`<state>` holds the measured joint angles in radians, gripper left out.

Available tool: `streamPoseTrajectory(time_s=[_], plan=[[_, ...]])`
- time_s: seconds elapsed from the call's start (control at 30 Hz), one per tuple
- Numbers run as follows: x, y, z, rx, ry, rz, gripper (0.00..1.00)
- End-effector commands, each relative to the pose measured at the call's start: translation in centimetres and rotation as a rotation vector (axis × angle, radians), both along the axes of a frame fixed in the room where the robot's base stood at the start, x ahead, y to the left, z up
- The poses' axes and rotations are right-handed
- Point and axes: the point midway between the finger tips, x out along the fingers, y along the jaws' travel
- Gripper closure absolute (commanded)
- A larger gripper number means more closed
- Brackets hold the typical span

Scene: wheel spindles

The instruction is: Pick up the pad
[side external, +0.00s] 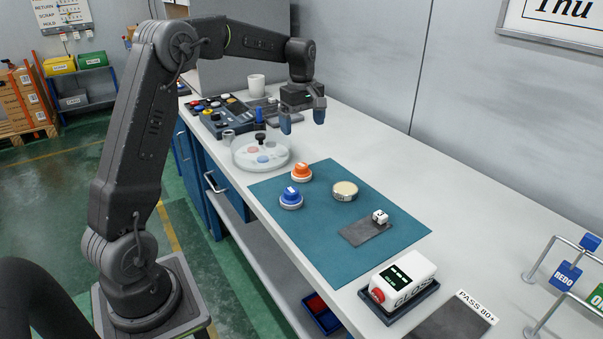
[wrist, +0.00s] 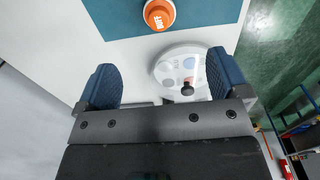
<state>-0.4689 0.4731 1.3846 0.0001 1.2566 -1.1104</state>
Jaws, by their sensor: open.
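Several round items could be the pad; I cannot tell which is meant. On the teal mat (side external: 330,255) are an orange-topped one (side external: 301,171) with white lettering, a blue-topped one (side external: 291,197) and a cream disc (side external: 345,190). The orange one also shows at the top of the wrist view (wrist: 158,14). A round, pale tray (side external: 240,158) holds small coloured discs and a black knob; the wrist view shows it too (wrist: 160,66). My gripper (side external: 302,119) is open and empty above the bench behind the tray, with blue fingertips apart in the wrist view (wrist: 160,62).
A small white block (side external: 380,216) sits on a dark sheet on the mat. A white GLOSS box (side external: 408,278) stands at the near end. A control panel (side external: 222,115) and white mug (side external: 256,86) are at the far end.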

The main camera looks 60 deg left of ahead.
Motion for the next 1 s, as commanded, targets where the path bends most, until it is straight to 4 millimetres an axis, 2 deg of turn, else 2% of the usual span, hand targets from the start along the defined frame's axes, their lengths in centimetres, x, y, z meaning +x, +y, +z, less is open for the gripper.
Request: streamPoseTrajectory(time_s=[0.1,0.2,0.6,0.87,1.0], plan=[[0.6,1.6,-1.3,-0.012,0.020,0.075,0.06],[0.8,2.0,-2.0,-0.015,0.026,0.097,0.06],[0.7,1.9,-8.9,-0.015,0.027,0.096,0.06],[0.7,1.8,-10.8,-0.015,0.026,0.095,0.06],[0.7,1.7,-12.9,-0.016,0.027,0.094,0.06]])
